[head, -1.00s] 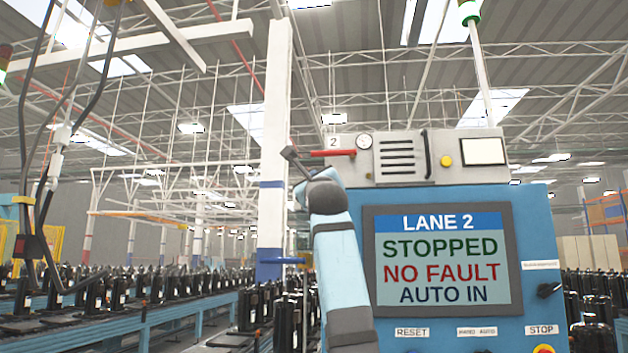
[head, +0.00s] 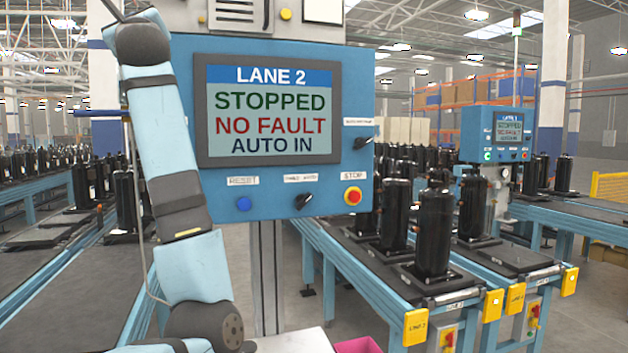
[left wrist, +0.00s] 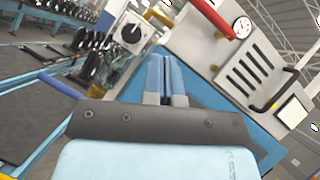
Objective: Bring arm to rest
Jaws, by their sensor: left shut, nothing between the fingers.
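My left arm (head: 170,160) rises in front of the left side of the blue Lane 2 control panel (head: 350,80). Its upper end reaches the top edge of the head view, where the gripper fingers cannot be made out. In the left wrist view my left gripper (left wrist: 160,68) is shut and empty, its two blue fingers together. Beyond it are the panel's blue edge and grey top box (left wrist: 215,60) with a red handle (left wrist: 211,17) and a gauge (left wrist: 243,28). I cannot tell whether the fingers touch the panel. My right gripper is not in view.
The panel's screen (head: 269,112) reads stopped, no fault, auto in. Below are a blue reset button (head: 243,203), a selector (head: 304,201) and a red stop button (head: 352,196). Conveyors with black compressors (head: 433,230) stand right and left. A second panel (head: 497,133) is further back.

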